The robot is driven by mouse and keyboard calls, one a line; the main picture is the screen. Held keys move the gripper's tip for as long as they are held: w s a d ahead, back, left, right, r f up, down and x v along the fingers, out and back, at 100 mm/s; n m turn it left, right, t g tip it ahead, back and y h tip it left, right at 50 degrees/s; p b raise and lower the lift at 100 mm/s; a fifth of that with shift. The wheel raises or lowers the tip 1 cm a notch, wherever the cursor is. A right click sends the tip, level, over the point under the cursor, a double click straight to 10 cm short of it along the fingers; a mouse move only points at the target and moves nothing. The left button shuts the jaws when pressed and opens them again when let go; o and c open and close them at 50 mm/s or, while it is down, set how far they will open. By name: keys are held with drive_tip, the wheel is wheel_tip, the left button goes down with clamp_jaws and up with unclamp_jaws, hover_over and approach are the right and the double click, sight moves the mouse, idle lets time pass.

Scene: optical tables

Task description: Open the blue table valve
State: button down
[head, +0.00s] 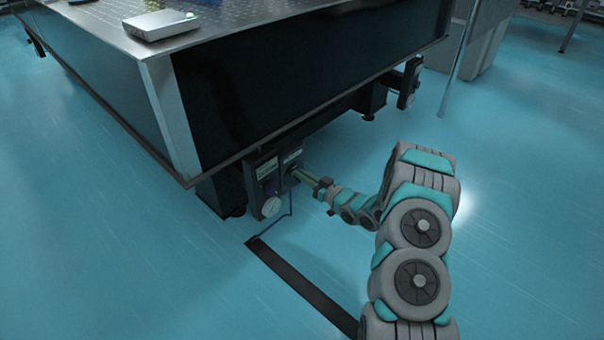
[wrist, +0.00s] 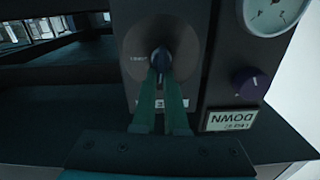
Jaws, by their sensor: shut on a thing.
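In the head view, my gripper (head: 298,174) reaches the panel (head: 291,165) under the near corner of the optical table (head: 300,85). The knob itself is too small and covered to make out there.
Beside the valve, a second panel carries a round gauge (wrist: 271,12), a purple knob (wrist: 250,83) and a label reading DOWN (wrist: 229,120) upside down. A black floor strip (head: 300,287) runs from below the panel. The blue floor around is open.

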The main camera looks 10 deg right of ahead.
drive_tip(key=m+p, duration=0.2)
drive_tip(key=m, duration=0.1)
drive_tip(key=shift+w+d+p, duration=0.15)
drive_tip(key=shift+d+p, duration=0.05)
drive_tip(key=shift+p, duration=0.1)
drive_tip(key=shift+w+d+f+m+p, duration=0.25)
drive_tip(key=shift+m+p, duration=0.4)
drive_tip(key=shift+m, duration=1.6)
drive_tip(key=shift+s+d+f+m+p, duration=0.1)
drive_tip(key=shift+f+m+p, duration=0.45)
drive_tip(key=shift+m, duration=1.65)
drive_tip(key=shift+w+d+f+m+p, duration=0.15)
drive_tip(key=shift+m+p, duration=0.65)
drive_tip(key=shift+m, duration=1.45)
drive_tip(key=c, duration=1)
unclamp_jaws()
drive_tip(key=shift+o, duration=0.2)
